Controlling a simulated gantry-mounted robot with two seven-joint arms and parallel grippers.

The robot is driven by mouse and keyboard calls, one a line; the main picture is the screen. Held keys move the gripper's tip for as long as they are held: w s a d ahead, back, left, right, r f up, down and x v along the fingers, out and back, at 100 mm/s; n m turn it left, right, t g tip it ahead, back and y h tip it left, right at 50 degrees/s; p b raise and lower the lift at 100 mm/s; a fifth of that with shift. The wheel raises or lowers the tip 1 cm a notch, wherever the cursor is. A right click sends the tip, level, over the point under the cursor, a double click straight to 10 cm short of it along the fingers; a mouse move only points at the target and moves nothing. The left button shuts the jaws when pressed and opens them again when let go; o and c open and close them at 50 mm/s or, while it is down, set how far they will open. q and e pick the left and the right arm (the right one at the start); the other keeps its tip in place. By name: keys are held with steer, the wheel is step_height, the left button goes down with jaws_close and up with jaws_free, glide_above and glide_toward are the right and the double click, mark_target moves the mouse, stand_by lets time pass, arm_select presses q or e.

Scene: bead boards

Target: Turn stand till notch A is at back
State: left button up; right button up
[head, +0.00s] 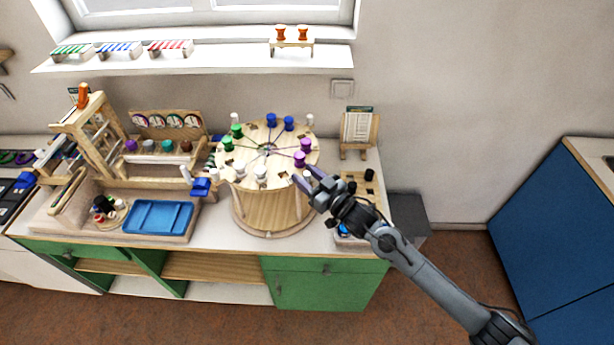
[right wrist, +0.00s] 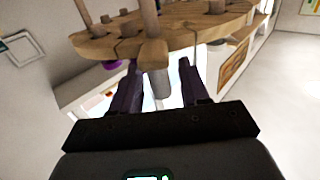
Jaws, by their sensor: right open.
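The round wooden stand (head: 272,208) is on the counter right of centre, with a slotted disc top (head: 283,152) carrying blue, green, purple and white spool-like pieces around its rim. Its lettering, including notch A, cannot be made out. My right gripper (head: 306,174) is open at the disc's front right rim, below the purple pieces (head: 302,152). In the right wrist view the disc's edge (right wrist: 110,47) is just beyond the fingers (right wrist: 158,70). A wooden peg with a grey end (right wrist: 154,58) shows between them; whether they touch it cannot be told. My left gripper is not in view.
A blue tray (head: 157,217) and a wooden frame tower (head: 98,135) stand left of the stand. A small easel with a card (head: 358,130) is behind right, and a small box with dark pieces (head: 356,185) is at the right. A shelf (head: 200,61) runs above.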

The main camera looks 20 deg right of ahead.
steer(key=shift+c, duration=0.3)
jaws_close()
steer(key=shift+s+a, duration=0.1)
